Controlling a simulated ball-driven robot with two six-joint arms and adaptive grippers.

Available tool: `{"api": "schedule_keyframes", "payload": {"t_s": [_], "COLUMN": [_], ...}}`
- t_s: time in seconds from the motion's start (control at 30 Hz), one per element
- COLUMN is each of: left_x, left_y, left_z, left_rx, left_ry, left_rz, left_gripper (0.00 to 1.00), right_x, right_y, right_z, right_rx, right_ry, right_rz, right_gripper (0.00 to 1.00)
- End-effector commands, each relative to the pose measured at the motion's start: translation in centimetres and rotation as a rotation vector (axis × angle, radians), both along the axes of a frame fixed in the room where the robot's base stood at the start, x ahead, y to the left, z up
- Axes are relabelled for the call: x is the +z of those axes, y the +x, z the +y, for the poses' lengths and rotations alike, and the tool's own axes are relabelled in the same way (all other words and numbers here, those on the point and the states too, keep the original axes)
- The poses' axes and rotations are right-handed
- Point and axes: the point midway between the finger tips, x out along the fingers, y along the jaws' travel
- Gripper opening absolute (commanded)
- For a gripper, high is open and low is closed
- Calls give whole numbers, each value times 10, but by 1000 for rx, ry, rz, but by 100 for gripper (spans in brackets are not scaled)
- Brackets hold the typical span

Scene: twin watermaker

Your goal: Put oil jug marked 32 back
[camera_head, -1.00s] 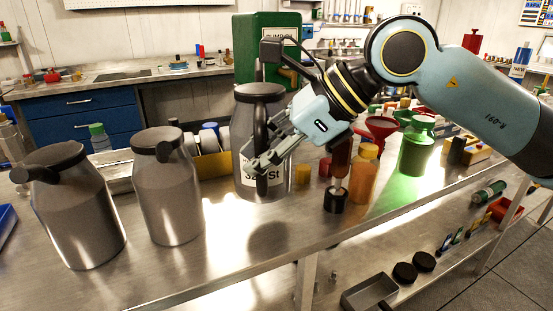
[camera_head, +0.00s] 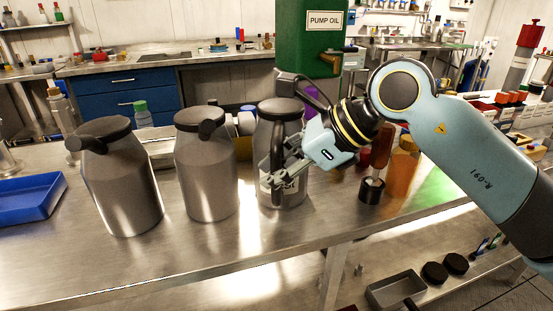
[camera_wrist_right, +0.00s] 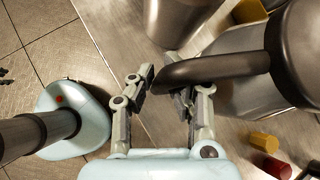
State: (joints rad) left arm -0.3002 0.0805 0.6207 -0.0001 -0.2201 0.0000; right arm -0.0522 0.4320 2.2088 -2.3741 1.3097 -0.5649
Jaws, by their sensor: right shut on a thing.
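A grey metal oil jug (camera_head: 293,135) with a dark lid stands upright at the right end of a row on the steel bench. The wrist view shows the handle (camera_wrist_right: 215,68) between the fingers of the right gripper (camera_wrist_right: 165,98). I cannot tell whether the jug's base touches the bench. Two similar grey jugs, one far left (camera_head: 122,185) and one in the middle (camera_head: 205,170), stand beside it. My left gripper is not in view.
The steel bench (camera_head: 250,245) has free room in front of the jugs. A blue tray (camera_head: 30,200) lies at the left. An orange bottle (camera_head: 402,170) and a dark-based tool (camera_head: 372,190) stand close to the right. A green pump oil unit (camera_head: 308,45) is behind.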

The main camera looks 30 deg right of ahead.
Motion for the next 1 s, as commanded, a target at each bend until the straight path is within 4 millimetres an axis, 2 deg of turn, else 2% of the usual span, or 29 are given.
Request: {"api": "schedule_keyframes", "payload": {"t_s": [0.27, 0.3, 0.47, 0.77, 1.0], "left_x": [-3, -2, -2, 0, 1], "left_y": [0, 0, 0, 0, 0], "left_z": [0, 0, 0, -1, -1], "left_rx": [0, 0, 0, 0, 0], "left_ry": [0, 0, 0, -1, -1], "left_rz": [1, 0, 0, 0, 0], "left_gripper": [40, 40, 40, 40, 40], "right_x": [1, -1, -1, 1, 17], "right_y": [1, 0, 0, 0, -13], "right_z": [0, 0, 0, 0, -12], "right_rx": [2, 0, 0, 0, 3], "right_ry": [-1, 0, -1, -1, -9], "right_rz": [-11, 0, -1, -1, -4], "right_gripper": [0, 17, 38, 38, 38]}}
